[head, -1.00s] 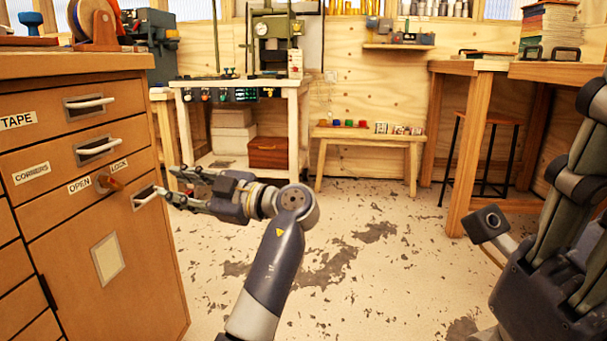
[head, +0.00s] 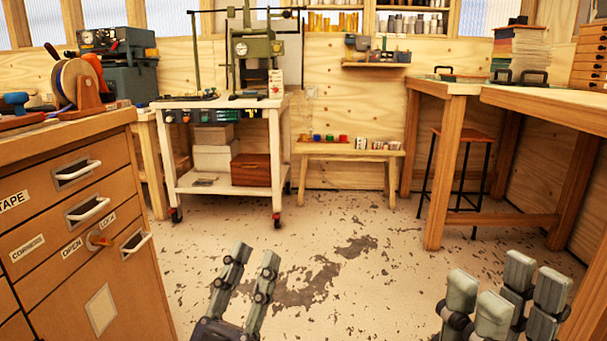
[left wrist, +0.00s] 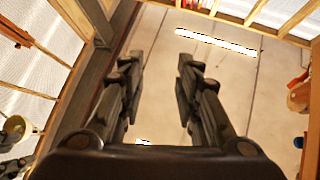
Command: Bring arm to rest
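My left gripper (head: 250,262) is low in the head view, its fingers pointing up and standing apart with nothing between them. In the left wrist view its two fingers (left wrist: 160,66) are also spread and empty, with the ceiling behind them. My right gripper (head: 508,285) is at the lower right of the head view, fingers pointing up. Gaps show between its fingers and nothing is seen in them. Its palm is cut off by the frame edge.
A wooden drawer cabinet (head: 80,235) with labelled drawers stands close at the left. A white wheeled cart (head: 278,150) and a low bench (head: 350,150) stand at the back. A wooden workbench (head: 440,170) is at the right. The worn floor (head: 330,230) between is clear.

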